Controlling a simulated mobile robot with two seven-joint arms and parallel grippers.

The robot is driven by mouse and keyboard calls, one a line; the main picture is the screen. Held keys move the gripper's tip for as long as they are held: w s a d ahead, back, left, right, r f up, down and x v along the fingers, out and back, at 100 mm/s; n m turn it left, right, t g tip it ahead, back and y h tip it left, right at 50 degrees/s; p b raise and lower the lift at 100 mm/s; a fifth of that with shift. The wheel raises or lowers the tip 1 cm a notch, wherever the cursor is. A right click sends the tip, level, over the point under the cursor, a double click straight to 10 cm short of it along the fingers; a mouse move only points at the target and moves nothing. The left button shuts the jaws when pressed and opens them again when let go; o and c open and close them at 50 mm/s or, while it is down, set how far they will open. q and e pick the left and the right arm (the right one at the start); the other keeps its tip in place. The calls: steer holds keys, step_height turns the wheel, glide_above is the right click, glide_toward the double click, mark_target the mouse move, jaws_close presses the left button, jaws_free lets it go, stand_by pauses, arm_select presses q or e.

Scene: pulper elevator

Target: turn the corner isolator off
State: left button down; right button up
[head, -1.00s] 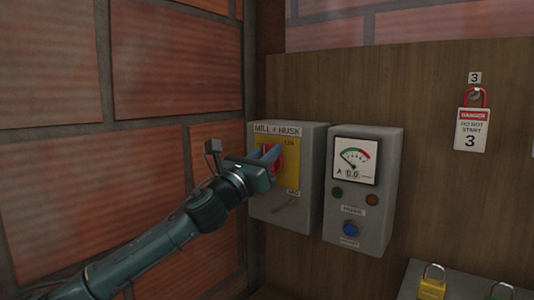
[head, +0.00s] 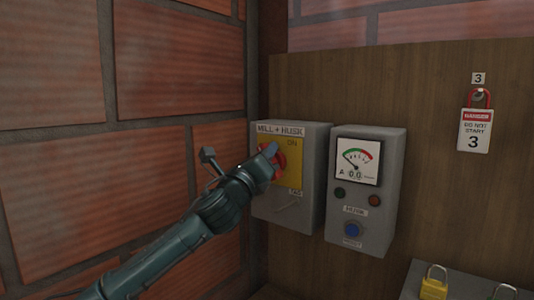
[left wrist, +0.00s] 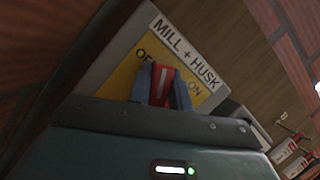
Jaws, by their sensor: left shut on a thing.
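The corner isolator is a grey box (head: 315,180) labelled MILL + HUSK, with a yellow plate (head: 294,174) and a red rotary handle (head: 279,165). My left gripper (head: 271,155) is shut on this handle and partly hides it. In the left wrist view the red handle (left wrist: 162,84), with a white stripe, sits between my two blue fingertips (left wrist: 162,94). The OFF mark, partly hidden, lies to its left and ON to its right. The handle stands tilted relative to the box's lettering, pointing between the two marks. My right gripper is out of view.
A grey meter box (head: 367,190) with a dial, lamps and a blue button hangs just right of the isolator. A danger tag (head: 475,131) hangs on a red padlock further right. A yellow padlock (head: 433,288) is at lower right. Brick wall (head: 180,65) closes the left side.

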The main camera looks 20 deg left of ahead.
arm_select(q)
steer(key=n+y, duration=0.1)
steer(key=n, duration=0.1)
steer(key=n+g+y, duration=0.1)
steer(key=n, duration=0.2)
steer(key=a+f+n+y, duration=0.1)
steer(key=n, duration=0.2)
steer(key=shift+w+g, duration=0.15)
steer(key=shift+g, duration=0.15)
steer(key=n+g, duration=0.1)
steer(key=n, duration=0.1)
steer(key=f+n+g+y, duration=0.1)
steer(key=n, duration=0.2)
steer(key=shift+a, duration=0.1)
steer(key=shift+n, duration=0.4)
steer(key=c, duration=1.3)
jaws_free()
steer(key=shift+w, duration=0.1)
steer(key=shift+f, duration=0.1)
steer(key=s+b, duration=0.1)
steer(key=s, duration=0.3)
steer(key=s+b, duration=0.1)
steer(key=s, duration=0.4)
steer(key=s+b, duration=0.1)
steer(key=s, duration=0.3)
steer(key=shift+s+d, duration=0.15)
steer(key=shift+d, duration=0.15)
